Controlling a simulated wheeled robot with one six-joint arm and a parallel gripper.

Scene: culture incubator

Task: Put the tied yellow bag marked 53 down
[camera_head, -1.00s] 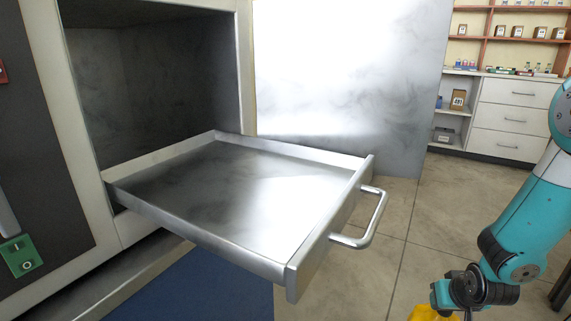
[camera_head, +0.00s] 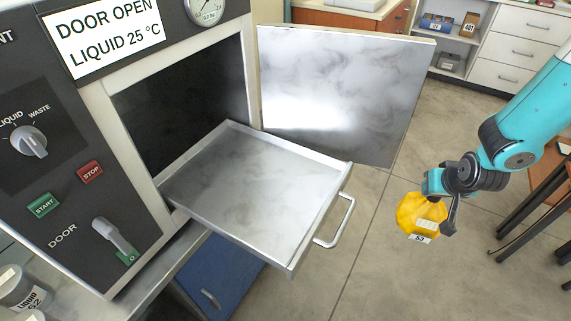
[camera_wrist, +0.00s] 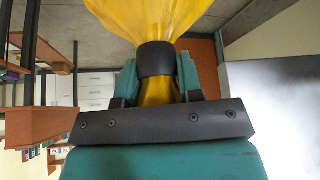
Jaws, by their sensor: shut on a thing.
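The tied yellow bag (camera_head: 418,214) hangs from my gripper (camera_head: 447,197) at the right of the head view, over the floor. Its white label reads 53. In the wrist view the bag (camera_wrist: 150,14) spreads out beyond a dark tie (camera_wrist: 156,60). There my gripper (camera_wrist: 157,84) is shut on the neck of the bag, with a finger on each side. An empty metal drawer tray (camera_head: 250,185) is pulled out of the incubator, to the left of the bag and apart from it.
The incubator door (camera_head: 340,90) stands open behind the tray. The tray's handle (camera_head: 338,222) sticks out toward the bag. A control panel (camera_head: 60,170) is at the left, and its sign (camera_head: 103,38) reads DOOR OPEN, LIQUID 25 °C. Dark table legs (camera_head: 530,205) stand at the right.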

